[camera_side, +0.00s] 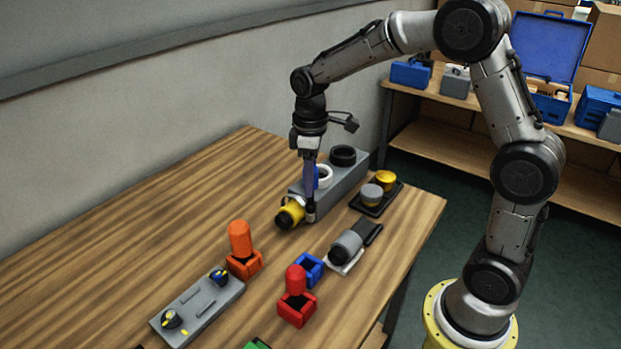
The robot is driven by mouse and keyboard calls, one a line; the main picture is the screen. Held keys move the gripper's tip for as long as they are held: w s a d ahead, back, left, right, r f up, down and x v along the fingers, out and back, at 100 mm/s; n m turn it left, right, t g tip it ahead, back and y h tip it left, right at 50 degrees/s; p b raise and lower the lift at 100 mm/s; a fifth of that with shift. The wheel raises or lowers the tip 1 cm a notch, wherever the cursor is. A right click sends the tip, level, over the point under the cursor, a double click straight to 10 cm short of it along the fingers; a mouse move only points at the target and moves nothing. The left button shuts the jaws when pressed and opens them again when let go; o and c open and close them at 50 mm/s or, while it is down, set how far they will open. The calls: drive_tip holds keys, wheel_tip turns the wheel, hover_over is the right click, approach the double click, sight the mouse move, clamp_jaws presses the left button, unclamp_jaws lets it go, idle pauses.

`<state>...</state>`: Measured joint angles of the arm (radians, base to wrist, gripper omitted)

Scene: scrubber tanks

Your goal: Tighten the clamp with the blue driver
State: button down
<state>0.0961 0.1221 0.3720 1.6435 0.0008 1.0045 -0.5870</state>
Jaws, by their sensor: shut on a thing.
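My gripper (308,155) points straight down over the grey block on the table and is shut on the blue driver (310,185). The driver is upright, its lower end beside the yellow-and-black cylinder (290,215) at the near end of the grey tank block (345,182). I cannot clearly make out the clamp; it may be the small grey part at the driver's lower end, and I cannot tell whether the two touch. A white ring (324,176) and a black ring (343,155) sit on the block behind the driver. The blue holder (309,268) stands empty.
An orange driver (240,237) and a red driver (295,279) stand in their holders. A grey panel with knobs (198,308) lies front left. A grey cylinder (345,247) and a black tray (395,198) with two caps are at right. The table's left is clear.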

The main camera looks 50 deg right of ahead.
drive_tip(key=shift+f, duration=0.2)
idle(0.3)
drive_tip(key=m, duration=1)
drive_tip(key=shift+m, duration=0.3)
drive_tip(key=m, duration=0.4)
drive_tip(key=shift+m, duration=0.3)
drive_tip(key=m, duration=0.5)
